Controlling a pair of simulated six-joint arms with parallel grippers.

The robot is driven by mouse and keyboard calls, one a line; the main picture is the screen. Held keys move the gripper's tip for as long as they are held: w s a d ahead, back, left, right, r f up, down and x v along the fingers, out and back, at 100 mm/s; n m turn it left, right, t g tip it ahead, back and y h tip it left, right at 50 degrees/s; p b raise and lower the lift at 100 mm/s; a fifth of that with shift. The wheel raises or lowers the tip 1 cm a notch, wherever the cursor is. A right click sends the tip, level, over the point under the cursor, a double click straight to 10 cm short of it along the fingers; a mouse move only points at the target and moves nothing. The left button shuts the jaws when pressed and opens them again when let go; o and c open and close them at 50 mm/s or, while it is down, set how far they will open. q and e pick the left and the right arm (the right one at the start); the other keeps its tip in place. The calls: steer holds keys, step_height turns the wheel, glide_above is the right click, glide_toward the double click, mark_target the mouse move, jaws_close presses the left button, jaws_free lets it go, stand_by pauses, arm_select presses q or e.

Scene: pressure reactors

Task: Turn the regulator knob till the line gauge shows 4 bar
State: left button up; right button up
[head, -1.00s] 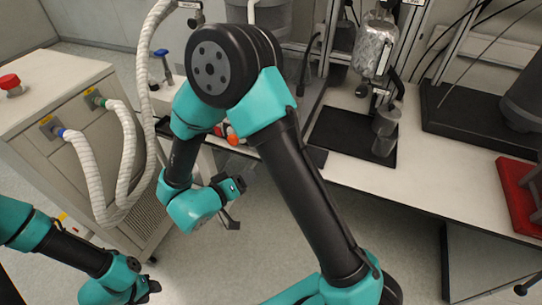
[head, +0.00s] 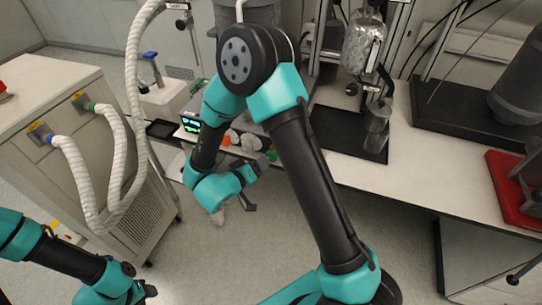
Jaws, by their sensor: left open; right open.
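I cannot make out the regulator knob or the line gauge for certain. Small round white parts (head: 231,137) and an orange-red part sit at the bench's front edge, partly hidden behind my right arm and too small to identify. My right gripper (head: 261,186) is open and empty, hanging over the floor just in front of these parts. My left gripper (head: 148,294) is open at the bottom left, low over the floor and far from the bench; its fingers are barely visible.
A foil-wrapped vessel (head: 363,46) hangs on a stand above a metal cylinder (head: 377,126) on a black mat (head: 334,137). A lit green display (head: 190,124) stands behind my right arm. A cabinet with white hoses (head: 84,180) is left; a red tray (head: 508,198) is right.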

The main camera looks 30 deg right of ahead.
steer(key=x, duration=0.8)
steer(key=shift+c, duration=0.5)
steer(key=c, duration=0.5)
steer(key=shift+c, duration=0.2)
